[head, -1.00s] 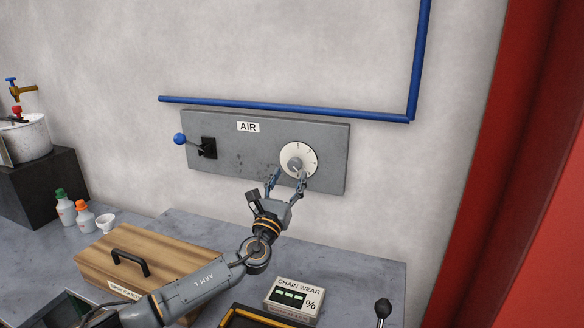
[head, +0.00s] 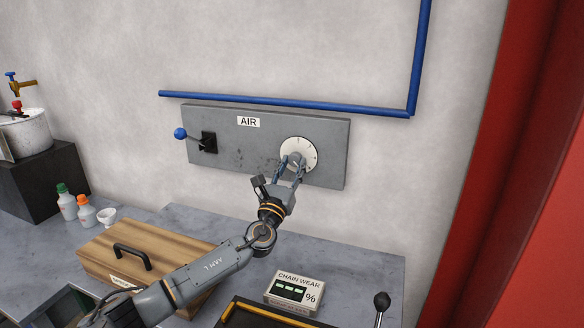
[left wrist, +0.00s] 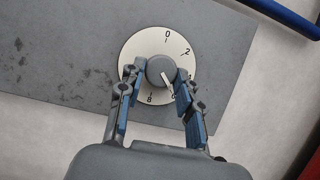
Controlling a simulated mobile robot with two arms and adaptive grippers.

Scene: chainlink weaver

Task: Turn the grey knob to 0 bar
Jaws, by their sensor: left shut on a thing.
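The grey knob (left wrist: 159,69) sits at the middle of a white round dial (left wrist: 134,49) on the grey AIR panel (head: 240,160). In the left wrist view the dial shows 0 at the top, 2 at the upper right, and 6 and 8 at the bottom. The knob's white pointer mark points down and slightly right, towards the 6. A finger hides part of the dial's right side. My left gripper (head: 291,165) is shut on the knob, one finger on each side, as the left wrist view (left wrist: 157,80) also shows. My right gripper is out of view.
A lever with a blue ball (head: 180,133) is on the panel's left. A blue pipe (head: 290,102) runs above the panel. Below, the bench holds a wooden box (head: 170,250), a CHAIN WEAR display (head: 294,290) and bottles (head: 86,211). A red surface stands at right.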

